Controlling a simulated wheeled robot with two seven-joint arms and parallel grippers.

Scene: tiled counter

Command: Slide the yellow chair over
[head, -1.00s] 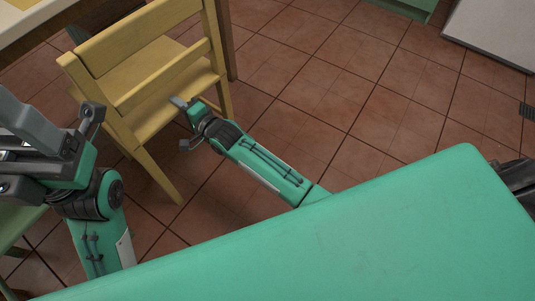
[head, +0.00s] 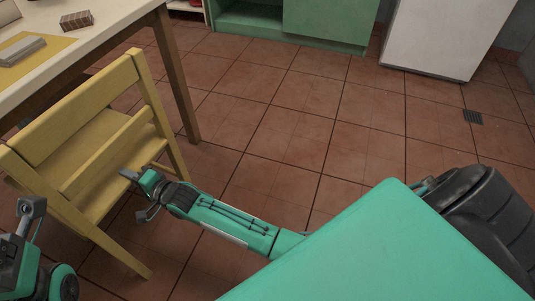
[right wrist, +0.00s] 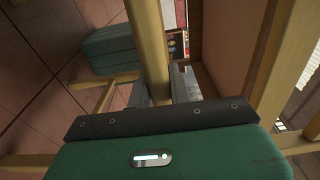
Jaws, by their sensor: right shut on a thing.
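The yellow chair (head: 75,105) stands at the left in the head view, its backrest towards me, beside the table. My right gripper (head: 135,194) is at the near right side of the chair, below the backrest. In the right wrist view, a yellow chair bar (right wrist: 148,45) runs down between the fingers of my right gripper (right wrist: 163,90), which is shut on it. The exact contact is partly hidden by the gripper body. My left gripper (head: 28,215) is at the left edge, in front of the chair and partly cut off; its jaw opening does not show clearly.
The white-topped table (head: 110,38) stands behind the chair, with its brown leg (head: 176,80) close to the backrest. A green cabinet (head: 330,20) and a white appliance (head: 440,40) stand at the back.

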